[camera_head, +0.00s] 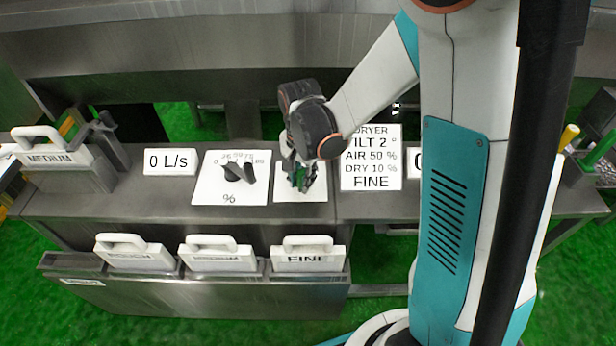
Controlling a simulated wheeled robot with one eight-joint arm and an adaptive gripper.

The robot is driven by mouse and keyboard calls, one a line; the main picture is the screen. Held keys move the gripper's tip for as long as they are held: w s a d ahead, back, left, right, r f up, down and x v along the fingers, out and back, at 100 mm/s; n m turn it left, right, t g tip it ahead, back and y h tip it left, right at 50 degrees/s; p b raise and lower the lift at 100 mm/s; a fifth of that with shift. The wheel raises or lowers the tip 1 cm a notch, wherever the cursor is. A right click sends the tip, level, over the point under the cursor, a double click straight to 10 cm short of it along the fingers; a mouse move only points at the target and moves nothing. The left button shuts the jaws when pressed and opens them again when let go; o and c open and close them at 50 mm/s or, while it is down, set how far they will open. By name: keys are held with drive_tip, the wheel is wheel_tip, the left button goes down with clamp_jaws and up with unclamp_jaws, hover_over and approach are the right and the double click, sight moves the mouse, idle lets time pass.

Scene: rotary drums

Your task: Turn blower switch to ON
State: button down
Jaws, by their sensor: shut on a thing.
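A white switch plate (288,196) lies on the grey counter, between the dial plate and the dryer sign. My gripper (300,182) reaches down over this plate from above and is shut on the switch there. The gripper and wrist hide the switch knob and any labels around it, so I cannot tell its position. To the left, a white plate marked with % (228,199) carries a black dial knob (240,172). A sign reading 0 L/s (170,161) stands left of it.
A dryer sign (371,180) stands right of the switch plate. Handled blocks, including one marked FINE (308,259), sit in a metal rack (210,296) at the counter's front. A MEDIUM block (62,158) is at far left. My arm covers the right side.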

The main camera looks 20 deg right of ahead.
drive_tip(key=a+m, duration=0.1)
drive_tip(key=m, duration=0.1)
drive_tip(key=w+m, duration=0.1)
drive_tip(key=a+m, duration=0.1)
drive_tip(key=m, duration=0.1)
drive_tip(key=shift+w+a+m, duration=0.2)
drive_tip(key=shift+a+m, duration=0.1)
drive_tip(key=shift+a, duration=0.05)
drive_tip(key=shift+w+a+m+b, duration=0.2)
drive_tip(key=shift+w+m, duration=0.1)
drive_tip(key=shift+m, duration=0.4)
drive_tip(key=shift+w+a+m+b, duration=0.1)
drive_tip(key=shift+w+a+m, duration=0.2)
drive_tip(key=shift+m, duration=0.4)
drive_tip(key=shift+w+a+m+b, duration=0.15)
drive_tip(key=shift+w+m, duration=0.15)
drive_tip(key=shift+m, duration=0.4)
drive_tip(key=c, duration=1.4)
unclamp_jaws()
wheel_tip(320, 180, up, 12)
